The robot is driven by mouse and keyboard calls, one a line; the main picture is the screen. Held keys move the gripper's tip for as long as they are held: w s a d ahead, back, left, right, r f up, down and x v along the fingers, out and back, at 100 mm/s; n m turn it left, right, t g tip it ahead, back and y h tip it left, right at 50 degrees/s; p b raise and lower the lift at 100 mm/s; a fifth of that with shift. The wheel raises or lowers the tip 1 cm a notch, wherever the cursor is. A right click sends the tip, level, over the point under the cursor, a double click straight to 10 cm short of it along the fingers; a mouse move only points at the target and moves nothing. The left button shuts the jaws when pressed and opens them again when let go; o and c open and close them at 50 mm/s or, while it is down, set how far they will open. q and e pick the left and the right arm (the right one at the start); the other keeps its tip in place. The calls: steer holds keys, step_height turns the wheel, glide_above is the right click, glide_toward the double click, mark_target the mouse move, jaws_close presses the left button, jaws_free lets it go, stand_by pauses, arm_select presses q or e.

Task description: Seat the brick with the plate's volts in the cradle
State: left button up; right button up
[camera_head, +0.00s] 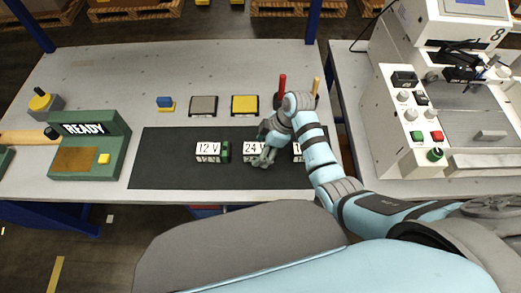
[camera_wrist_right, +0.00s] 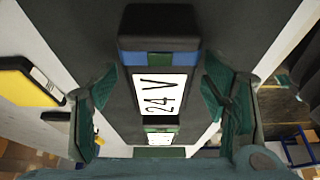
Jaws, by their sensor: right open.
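Three labelled bricks stand in a row on the black mat (camera_head: 165,172): the 12 V brick (camera_head: 205,149), the 24 V brick (camera_head: 250,147) and a third brick (camera_head: 297,152), whose label is mostly hidden by my right arm. My right gripper (camera_head: 266,155) is open at the 24 V brick. In the right wrist view, the 24 V brick (camera_wrist_right: 160,92) lies between the spread fingers of this gripper (camera_wrist_right: 160,105), with gaps on both sides. A green fixture (camera_head: 117,122) with a READY display stands at left; I cannot tell whether it is the cradle. My left gripper is out of view.
A red upright handle (camera_head: 282,88) stands near the right arm. A white machine (camera_head: 420,110) occupies the right table.

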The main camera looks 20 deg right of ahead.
steer(key=c, duration=1.5)
